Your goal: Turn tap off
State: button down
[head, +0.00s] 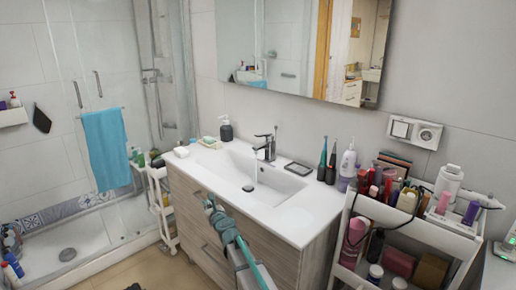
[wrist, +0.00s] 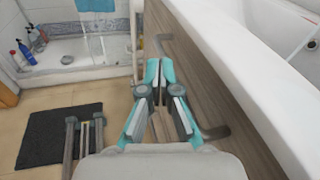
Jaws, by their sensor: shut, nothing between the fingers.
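The chrome tap (head: 265,147) stands upright at the back of the white sink (head: 220,165), with a thin lever pointing up. My gripper (head: 208,201) is low in front of the wooden cabinet, below the sink's front edge and well short of the tap. In the wrist view its teal and grey fingers (wrist: 160,72) are shut and empty, beside the cabinet front. The white sink rim (wrist: 225,60) runs along the right there. I cannot clearly identify the tap in the wrist view.
The wooden cabinet (head: 186,203) has bar handles facing my gripper. A cosmetics cart (head: 424,237) crowded with bottles stands at right. A soap dispenser (head: 226,130), toothbrushes and a bottle stand on the sink top. A dark mat (wrist: 55,140) lies on the floor.

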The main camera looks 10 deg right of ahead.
jog(key=w+d+r+m, duration=0.1)
jog(key=w+d+r, duration=0.1)
jog(key=w+r, duration=0.1)
jog(key=w+d+r+m+t+p, duration=0.1)
jog(key=w+d+r+m, duration=0.1)
jog(key=w+r, duration=0.1)
jog(key=w+d+r+m, duration=0.1)
jog(key=w+r+m, duration=0.1)
jog(key=w+r, duration=0.1)
jog(key=shift+d+r+t+h, duration=0.3)
jog(key=shift+d, duration=0.1)
jog(key=w+d+r+n+y+p, duration=0.1)
jog(key=w+d+y+p, duration=0.2)
jog(key=w+d, duration=0.65)
jog(key=n+y+p, duration=0.3)
send_near(260, 147)
notch_tip(260, 147, up, 3)
jog(key=shift+s+d+f, duration=0.1)
jog(key=shift+s+f, duration=0.05)
jog(key=shift+f, duration=0.05)
jog(key=p+x, duration=0.3)
jog(key=x, duration=0.7)
jog(key=shift+r, duration=0.2)
